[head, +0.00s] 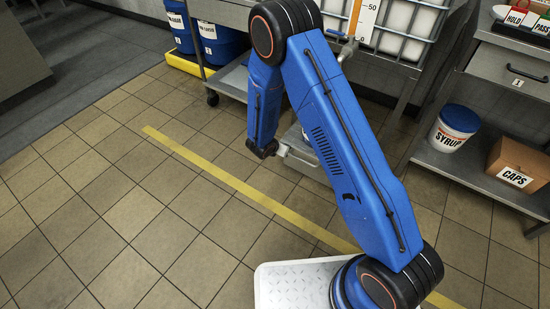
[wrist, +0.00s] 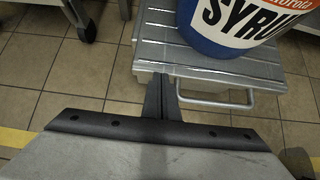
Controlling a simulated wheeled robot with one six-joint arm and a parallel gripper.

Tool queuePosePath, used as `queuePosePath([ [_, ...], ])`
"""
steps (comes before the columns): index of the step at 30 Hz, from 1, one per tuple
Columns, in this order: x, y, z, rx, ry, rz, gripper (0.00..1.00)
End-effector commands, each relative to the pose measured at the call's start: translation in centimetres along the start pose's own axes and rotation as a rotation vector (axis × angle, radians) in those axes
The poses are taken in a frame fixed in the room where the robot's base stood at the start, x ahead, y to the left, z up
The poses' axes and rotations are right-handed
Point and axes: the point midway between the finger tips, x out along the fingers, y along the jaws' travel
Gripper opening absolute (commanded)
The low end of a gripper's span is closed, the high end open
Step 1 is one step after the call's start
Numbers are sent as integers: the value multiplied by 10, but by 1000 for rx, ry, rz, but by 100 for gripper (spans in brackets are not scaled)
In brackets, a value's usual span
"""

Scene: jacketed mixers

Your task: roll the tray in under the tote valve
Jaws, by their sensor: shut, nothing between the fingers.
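A low grey slatted tray (wrist: 160,48) with a bar handle (wrist: 232,104) on its front fills the upper right of the wrist view. A white and blue syrup bucket (wrist: 235,25) stands on it. In the head view a pale part of the tray (head: 298,148) shows beside my forearm, mostly hidden by my arm. My gripper (wrist: 163,84) is shut and empty, its fingertips at the tray's front edge, left of the handle; I cannot tell if they touch. The caged tote (head: 405,18) stands on a steel stand, with its valve (head: 347,49) low on its front, partly behind my arm.
Blue drums (head: 222,42) stand in a yellow spill tray (head: 188,66) at the back left. At right, a steel shelf (head: 440,160) holds another syrup bucket (head: 455,128) and a caps box (head: 520,165). A yellow floor line (head: 235,182) crosses the open tiled floor.

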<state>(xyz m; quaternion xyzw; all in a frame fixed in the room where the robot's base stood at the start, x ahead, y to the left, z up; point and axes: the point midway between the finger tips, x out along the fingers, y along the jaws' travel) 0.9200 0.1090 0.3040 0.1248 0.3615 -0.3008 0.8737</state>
Motion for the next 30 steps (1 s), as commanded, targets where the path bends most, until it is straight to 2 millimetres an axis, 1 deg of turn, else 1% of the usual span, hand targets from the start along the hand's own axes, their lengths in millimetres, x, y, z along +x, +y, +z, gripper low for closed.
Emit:
queuePosePath([
  [1,10,-1,9,2,0,-2,0],
  [6,32,-1,31,1,1,-2,0],
  [12,47,0,46,-1,1,-1,0],
  [19,54,0,53,0,0,0,0],
  [30,55,1,57,3,-5,0,0],
])
